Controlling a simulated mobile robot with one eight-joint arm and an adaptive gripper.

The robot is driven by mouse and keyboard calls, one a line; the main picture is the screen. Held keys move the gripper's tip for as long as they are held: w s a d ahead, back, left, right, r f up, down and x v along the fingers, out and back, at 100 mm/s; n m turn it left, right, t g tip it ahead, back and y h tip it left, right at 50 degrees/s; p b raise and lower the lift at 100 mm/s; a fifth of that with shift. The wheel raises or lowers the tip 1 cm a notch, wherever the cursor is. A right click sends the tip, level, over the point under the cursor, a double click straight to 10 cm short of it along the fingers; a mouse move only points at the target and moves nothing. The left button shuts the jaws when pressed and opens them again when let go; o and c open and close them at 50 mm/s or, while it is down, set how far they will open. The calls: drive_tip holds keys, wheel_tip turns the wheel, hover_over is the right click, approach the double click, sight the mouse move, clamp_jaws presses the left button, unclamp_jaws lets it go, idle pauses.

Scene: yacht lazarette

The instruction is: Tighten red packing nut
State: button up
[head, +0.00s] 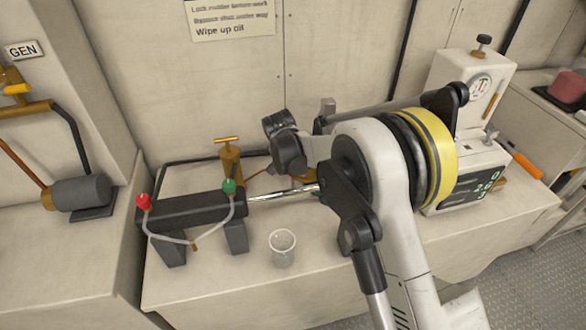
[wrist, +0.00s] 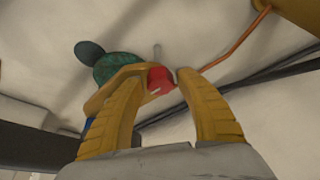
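In the wrist view, a small red piece (wrist: 160,78), which looks like the packing nut, shows between the tips of my gripper (wrist: 164,77). The left yellow finger overlaps its edge. The right fingertip is very close to it, and I cannot tell whether it touches. A dark green rounded part (wrist: 116,66) is behind the left finger. In the head view, my arm hides the gripper and this spot. A red fitting (head: 143,202) and a green fitting (head: 229,186) sit on the dark cylinder (head: 190,210), joined by a hose. A shiny rod (head: 285,192) runs right behind my arm.
A clear cup (head: 283,248) stands on the bench in front of the rod. A brass valve (head: 230,160) stands behind the cylinder. A white gauge unit (head: 474,85) and an orange-handled tool (head: 527,165) are at right. The front bench edge (head: 230,300) is clear.

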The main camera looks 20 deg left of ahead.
drive_tip(key=v, duration=1.2)
idle(0.3)
